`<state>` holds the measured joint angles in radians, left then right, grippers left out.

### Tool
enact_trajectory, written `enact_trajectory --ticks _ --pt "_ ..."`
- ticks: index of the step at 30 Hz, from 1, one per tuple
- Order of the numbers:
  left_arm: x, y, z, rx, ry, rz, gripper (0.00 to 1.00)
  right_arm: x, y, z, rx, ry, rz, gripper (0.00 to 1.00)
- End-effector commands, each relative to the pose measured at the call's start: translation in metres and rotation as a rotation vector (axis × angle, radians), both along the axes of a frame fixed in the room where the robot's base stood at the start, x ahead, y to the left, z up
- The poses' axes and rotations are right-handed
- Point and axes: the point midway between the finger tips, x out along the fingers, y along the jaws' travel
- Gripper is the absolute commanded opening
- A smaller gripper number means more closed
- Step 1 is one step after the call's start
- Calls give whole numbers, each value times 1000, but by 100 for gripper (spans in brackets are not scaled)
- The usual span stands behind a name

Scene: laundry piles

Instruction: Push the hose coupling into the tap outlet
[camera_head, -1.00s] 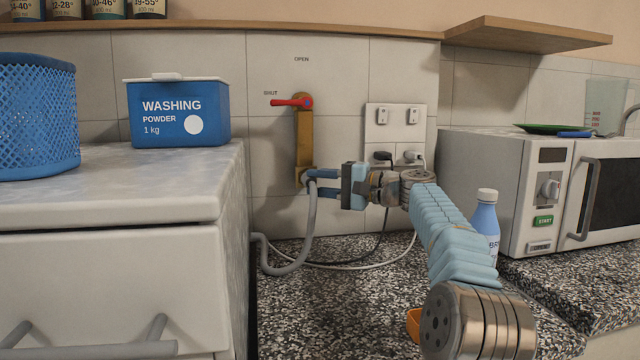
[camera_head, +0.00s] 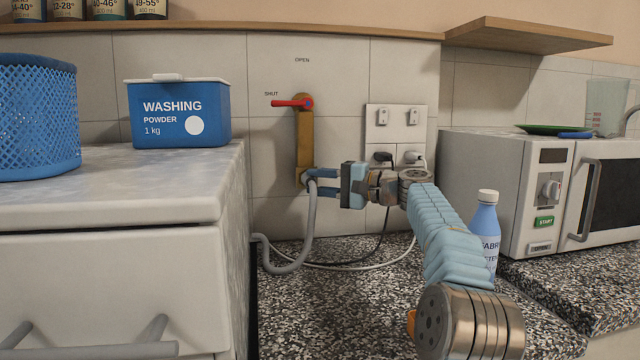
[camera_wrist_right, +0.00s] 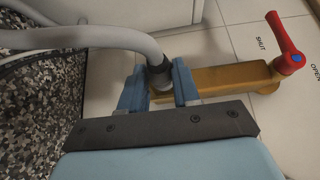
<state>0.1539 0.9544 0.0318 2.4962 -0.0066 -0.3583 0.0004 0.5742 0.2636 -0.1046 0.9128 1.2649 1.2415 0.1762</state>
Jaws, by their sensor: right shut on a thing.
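The brass tap (camera_head: 305,138) is fixed upright on the tiled wall, with its red lever (camera_head: 291,102) pointing left toward SHUT. The grey hose (camera_head: 310,222) curves up from behind the white cabinet to the tap's lower end. My right gripper (camera_head: 312,182) is shut on the hose coupling, right at the tap's bottom outlet. In the right wrist view the dark coupling (camera_wrist_right: 160,78) sits between my two blue fingers, close against the brass tap body (camera_wrist_right: 225,80). The fingers partly hide the joint, so I cannot tell how deep the coupling sits. My left gripper is not in view.
The white cabinet (camera_head: 110,275) on the left carries a blue washing powder box (camera_head: 180,112) and a blue basket (camera_head: 38,118). Wall sockets (camera_head: 395,125) with cables are right of the tap. A blue bottle (camera_head: 485,230) and a microwave (camera_head: 540,195) stand on the right.

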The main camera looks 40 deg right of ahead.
Motion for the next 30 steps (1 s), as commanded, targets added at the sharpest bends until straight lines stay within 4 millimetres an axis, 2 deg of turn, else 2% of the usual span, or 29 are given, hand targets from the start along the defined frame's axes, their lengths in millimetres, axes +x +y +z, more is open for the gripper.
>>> enact_trajectory --ticks 4,5,10,19,30 --pt "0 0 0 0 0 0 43 2 -1 0 1 0 0 0" --pt "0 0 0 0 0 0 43 2 -1 0 1 0 0 36" --pt "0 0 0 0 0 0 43 2 -1 0 1 0 0 61" --pt "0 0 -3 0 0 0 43 0 0 -1 1 0 0 61" --pt "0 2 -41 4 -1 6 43 -34 19 -5 0 -1 1 61"
